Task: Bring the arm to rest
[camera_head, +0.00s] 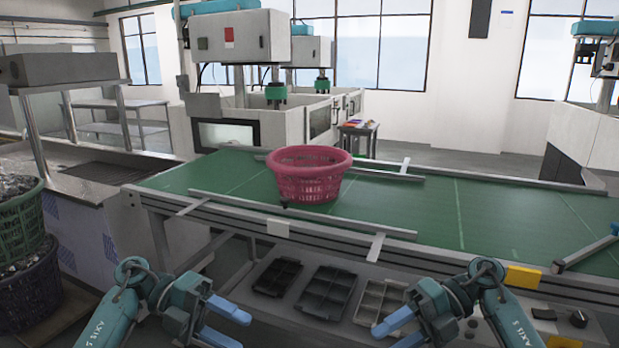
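My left gripper (243,331) is at the bottom of the head view, left of centre. Its two blue fingers are apart with nothing between them. My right gripper (385,338) is at the bottom, right of centre, pointing inward to the left. Its blue fingers are also apart and empty. Both arms are bent low in front of the conveyor, and neither gripper touches anything that I can see. The lower edge of the picture cuts off parts of both arms.
A red basket (310,187) stands upright on the green conveyor (500,222) between metal guide rails. Compartment trays (327,293) lie on the shelf below, near my grippers. Green and dark baskets (20,225) are stacked at the left. Machines stand behind the conveyor.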

